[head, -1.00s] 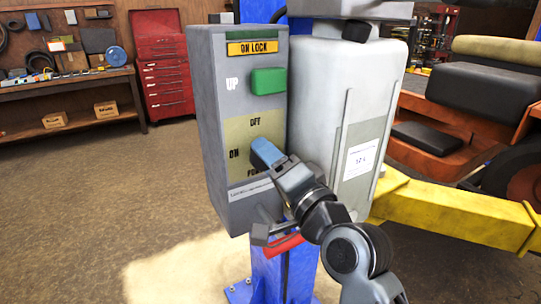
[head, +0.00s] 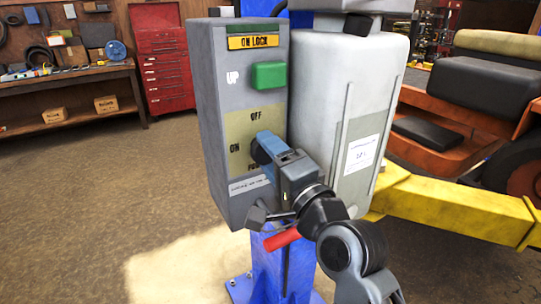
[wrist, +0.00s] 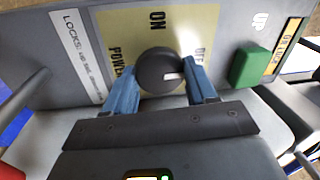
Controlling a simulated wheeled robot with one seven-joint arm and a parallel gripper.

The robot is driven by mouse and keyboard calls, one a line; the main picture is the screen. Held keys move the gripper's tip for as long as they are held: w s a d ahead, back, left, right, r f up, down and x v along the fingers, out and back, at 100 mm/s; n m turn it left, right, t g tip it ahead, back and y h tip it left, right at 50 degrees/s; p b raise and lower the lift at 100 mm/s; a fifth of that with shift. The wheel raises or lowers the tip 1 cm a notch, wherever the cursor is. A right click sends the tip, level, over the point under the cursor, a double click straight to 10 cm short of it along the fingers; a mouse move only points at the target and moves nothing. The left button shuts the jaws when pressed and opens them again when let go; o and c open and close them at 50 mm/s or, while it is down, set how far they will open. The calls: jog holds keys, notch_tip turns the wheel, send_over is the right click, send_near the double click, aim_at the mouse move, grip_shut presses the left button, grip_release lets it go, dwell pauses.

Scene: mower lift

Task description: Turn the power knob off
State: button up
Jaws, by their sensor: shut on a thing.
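The power knob (wrist: 158,73) is a round dark knob on the cream panel of the grey control box (head: 210,130). In the wrist view its white mark points right, roughly towards the OFF label; ON is printed above it and POWER on the left. My gripper (wrist: 163,84) is shut on the knob, with one blue finger on each side of it.
A green UP button (head: 268,76) and a yellow ON LOCK label (head: 253,42) sit above the knob. A white-grey tank (head: 340,110) stands close on the right. A red lever (head: 282,239) lies under the box, close to my wrist. Floor on the left is clear.

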jog(key=o, duration=1)
jog(key=shift+o, duration=0.2)
jog(key=b+v, duration=0.2)
jog(key=v, duration=0.5)
jog(key=shift+s+d, duration=0.25)
jog(key=shift+s, duration=0.05)
jog(key=shift+f, duration=0.1)
